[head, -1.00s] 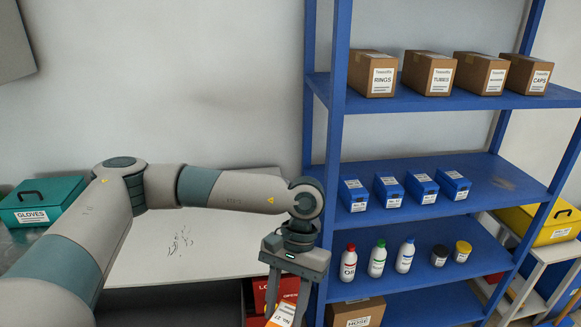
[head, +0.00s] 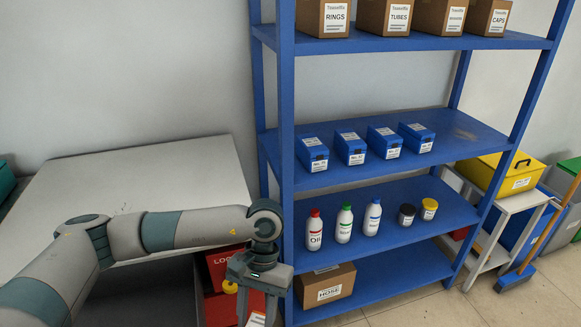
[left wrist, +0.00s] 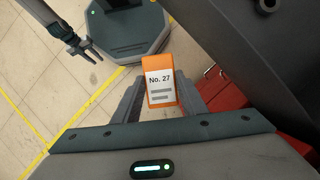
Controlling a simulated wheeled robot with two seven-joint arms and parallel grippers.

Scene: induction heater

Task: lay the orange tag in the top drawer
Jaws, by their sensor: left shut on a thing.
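My left gripper (head: 256,312) is in the lower middle of the head view, pointing down. It is shut on the orange tag (left wrist: 161,80), which has a white label reading "No. 27" and shows between the fingers in the left wrist view. Only a small part of the tag shows at the bottom edge of the head view. A red unit (head: 220,268) stands behind and left of the gripper; red surfaces (left wrist: 222,92) also show right of the tag in the wrist view. I cannot make out the top drawer. My right gripper (left wrist: 92,54) appears small at upper left in the wrist view.
A blue shelf rack (head: 287,190) stands just right of my left gripper, with blue boxes, bottles and a cardboard HOSE box (head: 327,287). A pale worktop (head: 150,180) lies behind my left arm. A yellow case (head: 497,173) sits farther right.

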